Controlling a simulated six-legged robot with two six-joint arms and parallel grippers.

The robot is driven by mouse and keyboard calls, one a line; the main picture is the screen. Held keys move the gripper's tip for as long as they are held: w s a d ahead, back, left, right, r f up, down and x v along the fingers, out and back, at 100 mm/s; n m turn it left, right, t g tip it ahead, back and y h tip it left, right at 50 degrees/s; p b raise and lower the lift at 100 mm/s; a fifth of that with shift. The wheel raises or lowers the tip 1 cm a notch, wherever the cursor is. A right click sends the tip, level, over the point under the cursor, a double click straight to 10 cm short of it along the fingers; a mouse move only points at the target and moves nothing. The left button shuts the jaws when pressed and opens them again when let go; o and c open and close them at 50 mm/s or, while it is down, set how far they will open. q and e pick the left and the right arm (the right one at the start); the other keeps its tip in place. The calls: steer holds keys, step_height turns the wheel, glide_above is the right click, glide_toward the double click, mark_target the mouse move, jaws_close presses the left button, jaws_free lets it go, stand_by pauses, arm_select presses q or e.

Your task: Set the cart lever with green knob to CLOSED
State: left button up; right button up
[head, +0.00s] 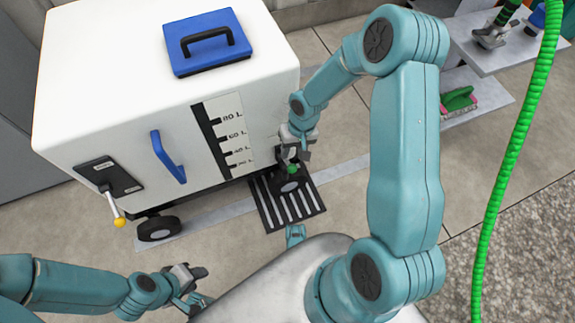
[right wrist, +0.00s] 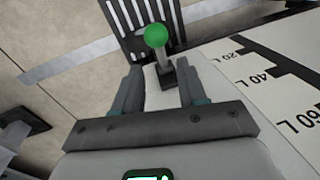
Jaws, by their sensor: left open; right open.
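The green knob (right wrist: 156,35) tops a short grey lever (right wrist: 165,70) that stands at the cart's lower corner. In the head view the green knob (head: 292,169) shows just below my right gripper (head: 294,150). My right gripper (right wrist: 160,85) is open, with its two fingers on either side of the lever's line in the right wrist view; I cannot tell whether they touch it. The white cart (head: 100,60) fills the upper left. No CLOSED marking is readable. My left gripper (head: 198,288) is open and empty at the lower left, away from the cart.
A lever with a yellow knob (head: 118,221) hangs from a dark plate on the cart's left side. The cart has a blue handle (head: 168,157) and a blue lid (head: 208,43). A striped floor grate (head: 272,212) lies beneath the green knob. A green hose (head: 507,170) hangs at right.

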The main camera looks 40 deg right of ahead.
steer(key=f+b, duration=0.1)
steer(key=f, duration=0.1)
steer(key=f+b, duration=0.1)
steer(key=f, duration=0.2)
steer(key=a+f+b, duration=0.1)
steer(key=f, duration=0.2)
steer(key=shift+w+a+f, duration=0.1)
steer(key=shift+w+f, duration=0.05)
steer(key=shift+w, duration=0.1)
jaws_close()
